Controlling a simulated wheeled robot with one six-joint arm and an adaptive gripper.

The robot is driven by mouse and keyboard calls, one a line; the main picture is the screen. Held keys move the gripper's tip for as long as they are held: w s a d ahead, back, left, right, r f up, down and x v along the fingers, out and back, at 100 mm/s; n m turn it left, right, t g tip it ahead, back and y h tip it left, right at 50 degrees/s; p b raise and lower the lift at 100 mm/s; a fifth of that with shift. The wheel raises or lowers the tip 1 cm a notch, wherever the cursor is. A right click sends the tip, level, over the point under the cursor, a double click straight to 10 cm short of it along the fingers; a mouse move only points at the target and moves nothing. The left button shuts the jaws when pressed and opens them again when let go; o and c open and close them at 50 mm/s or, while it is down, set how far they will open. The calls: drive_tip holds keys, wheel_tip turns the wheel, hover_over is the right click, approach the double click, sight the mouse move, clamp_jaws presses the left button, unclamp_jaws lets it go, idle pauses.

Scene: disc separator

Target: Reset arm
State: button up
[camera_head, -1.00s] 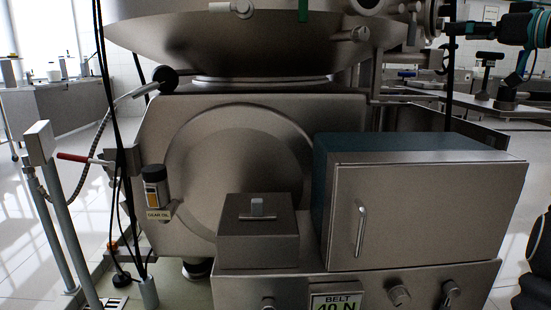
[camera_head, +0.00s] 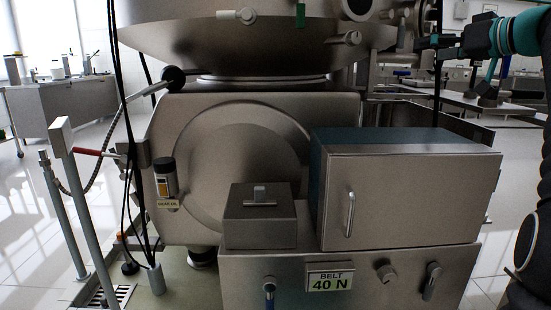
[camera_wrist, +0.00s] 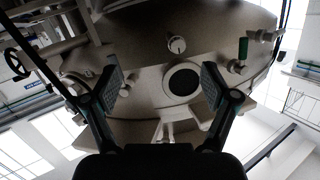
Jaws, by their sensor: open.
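My gripper (camera_wrist: 161,88) shows in the wrist view with its two dark padded fingers spread wide apart and nothing between them. Beyond the fingers is the underside and side of the steel separator bowl (camera_wrist: 225,30). In the head view my gripper (camera_head: 430,44) is at the upper right, small and dark, beside the right side of the separator bowl (camera_head: 270,38). My arm runs from there down the right edge of the picture. I cannot tell from the head view whether the fingers touch anything.
A gear oil bottle (camera_head: 165,178) hangs at left. Grey posts (camera_head: 85,210) and hanging cables stand left. Benches are behind.

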drive_tip(key=s+a+f+m+g+h+p, duration=0.45)
drive_tip(key=s+a+f, duration=0.75)
drive_tip(key=a+f, duration=0.35)
drive_tip(key=s+a+f+g+h+p, duration=0.2)
drive_tip(key=s+f+g+h, duration=0.1)
drive_tip(key=s+f, duration=1.6)
wheel_tip(320, 180, down, 2)
drive_tip(key=shift+s+f+n+g+p, duration=0.2)
drive_tip(key=shift+s+n+g+p, duration=0.15)
drive_tip(key=shift+h, duration=0.25)
